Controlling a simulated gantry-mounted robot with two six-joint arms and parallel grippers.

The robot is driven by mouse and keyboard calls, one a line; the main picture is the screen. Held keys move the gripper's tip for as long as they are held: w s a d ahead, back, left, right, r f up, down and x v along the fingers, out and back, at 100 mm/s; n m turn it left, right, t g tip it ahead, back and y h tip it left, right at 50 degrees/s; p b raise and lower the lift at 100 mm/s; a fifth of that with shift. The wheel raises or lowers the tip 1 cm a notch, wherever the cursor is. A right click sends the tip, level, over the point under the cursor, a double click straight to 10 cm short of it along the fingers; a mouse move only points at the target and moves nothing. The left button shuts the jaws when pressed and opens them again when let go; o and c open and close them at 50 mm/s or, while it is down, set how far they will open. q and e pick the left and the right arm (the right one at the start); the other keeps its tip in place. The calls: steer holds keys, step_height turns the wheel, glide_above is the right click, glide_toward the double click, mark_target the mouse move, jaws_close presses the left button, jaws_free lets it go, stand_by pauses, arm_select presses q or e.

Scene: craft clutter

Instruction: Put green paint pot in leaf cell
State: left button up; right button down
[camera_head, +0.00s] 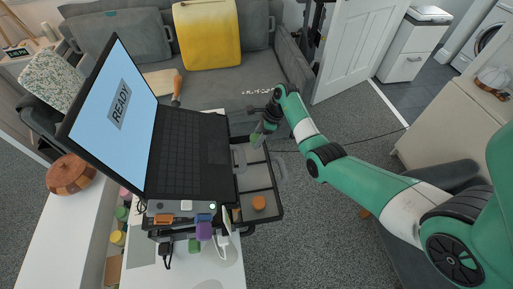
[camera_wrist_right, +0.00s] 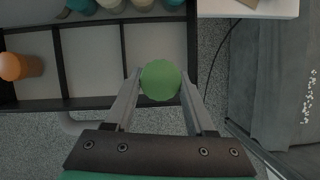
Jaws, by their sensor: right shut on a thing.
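My right gripper (camera_head: 259,133) is shut on the green paint pot (camera_head: 256,141). In the right wrist view the pot (camera_wrist_right: 160,80) sits between the two fingers (camera_wrist_right: 160,103), its round top facing the camera. A dark-framed tray with pale cells (camera_head: 256,178) lies to the right of the laptop. In the wrist view the pot overlaps the edge of the rightmost cell (camera_wrist_right: 154,45); I cannot tell its height above it. No leaf mark is legible on any cell. My left gripper is not in view.
An orange pot (camera_head: 259,203) stands in a near tray cell; it also shows in the wrist view (camera_wrist_right: 22,66). An open laptop (camera_head: 190,150) covers the tray's left side. Several more pots (camera_wrist_right: 110,5) line the top of the wrist view. A sofa (camera_head: 140,35) stands behind.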

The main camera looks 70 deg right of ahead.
step_height(320, 180, down, 5)
steer(key=shift+r+b, duration=0.1)
steer(key=shift+b, duration=1.05)
steer(key=shift+r, duration=0.1)
steer(key=shift+c, duration=1.2)
jaws_free()
